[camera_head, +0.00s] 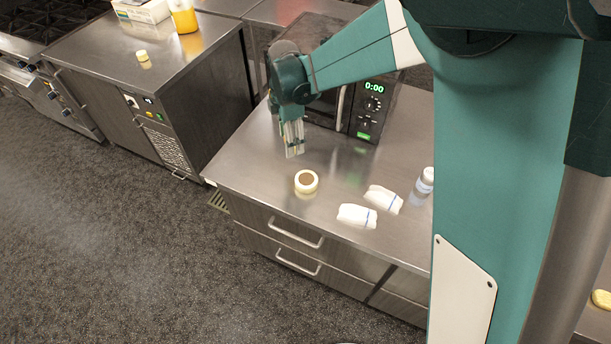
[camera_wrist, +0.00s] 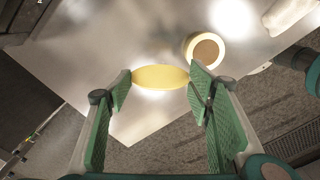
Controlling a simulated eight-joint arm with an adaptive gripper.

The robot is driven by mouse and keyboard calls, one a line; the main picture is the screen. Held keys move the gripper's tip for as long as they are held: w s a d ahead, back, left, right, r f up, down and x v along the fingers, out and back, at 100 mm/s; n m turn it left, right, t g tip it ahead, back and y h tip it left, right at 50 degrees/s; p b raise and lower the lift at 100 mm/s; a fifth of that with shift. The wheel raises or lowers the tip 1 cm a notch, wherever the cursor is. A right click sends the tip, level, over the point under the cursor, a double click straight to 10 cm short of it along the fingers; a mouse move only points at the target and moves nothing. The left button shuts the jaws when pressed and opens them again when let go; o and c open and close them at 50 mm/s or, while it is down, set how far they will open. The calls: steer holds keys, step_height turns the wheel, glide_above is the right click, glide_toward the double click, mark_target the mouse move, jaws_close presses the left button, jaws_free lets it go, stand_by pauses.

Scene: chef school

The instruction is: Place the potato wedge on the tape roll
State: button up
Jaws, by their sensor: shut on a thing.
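The potato wedge (camera_wrist: 160,77) is a yellow, elongated piece held between the two green-padded fingers of my gripper (camera_wrist: 157,84) in the wrist view. In the head view my gripper (camera_head: 293,150) points down above the steel counter, and the wedge cannot be made out there. The tape roll (camera_head: 306,182) lies flat on the counter, pale with a brown centre, to the lower right of my gripper. In the wrist view the tape roll (camera_wrist: 204,50) shows just beyond the right finger, apart from the wedge.
Two white packets (camera_head: 357,216) (camera_head: 383,199) and a white bottle (camera_head: 423,186) are right of the tape roll. A microwave (camera_head: 345,100) stands behind my gripper. The steel counter (camera_head: 240,170) is clear at its left end. A separate cabinet (camera_head: 110,75) stands further left.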

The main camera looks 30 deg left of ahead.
step_height(320, 180, up, 2)
steer(key=p, duration=0.1)
glide_above(305, 179)
steer(key=shift+m, duration=0.4)
steer(key=shift+f, duration=2.95)
steer(key=shift+f, duration=0.1)
steer(key=shift+f, duration=1.95)
steer(key=shift+f, duration=0.2)
steer(key=o, duration=0.8)
steer(key=shift+o, duration=0.2)
steer(key=shift+r, duration=0.15)
